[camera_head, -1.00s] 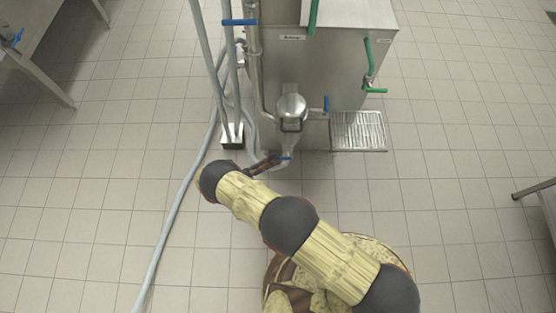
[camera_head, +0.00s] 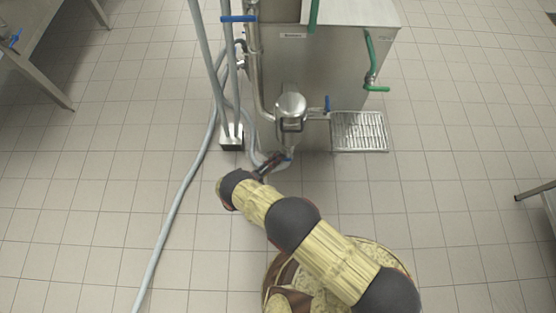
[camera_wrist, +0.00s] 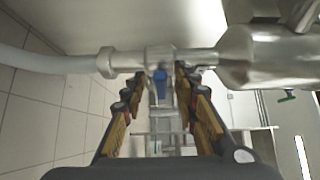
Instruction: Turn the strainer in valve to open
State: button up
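A steel valve fitting (camera_wrist: 158,58) joins a grey hose to the strainer (camera_wrist: 270,57) in the wrist view. A blue valve handle (camera_wrist: 159,84) hangs below it, seen between my two fingers. My gripper (camera_wrist: 161,82) is open, with one finger on each side of the handle; I cannot tell whether either finger touches it. In the head view, the steel strainer (camera_head: 291,108) stands low at the front of the machine. The blue handle (camera_head: 288,156) shows only slightly below it, beside the tip of my gripper (camera_head: 271,164).
The steel machine (camera_head: 325,65) stands behind, with a floor grate (camera_head: 359,131) to its right. Another blue handle (camera_head: 327,104) is right of the strainer. A grey hose (camera_head: 176,205) runs along the floor at left.

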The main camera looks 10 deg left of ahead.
jog(key=shift+w+d, duration=0.1)
jog(key=shift+w, duration=0.1)
jog(key=shift+c, duration=0.8)
grip_shut()
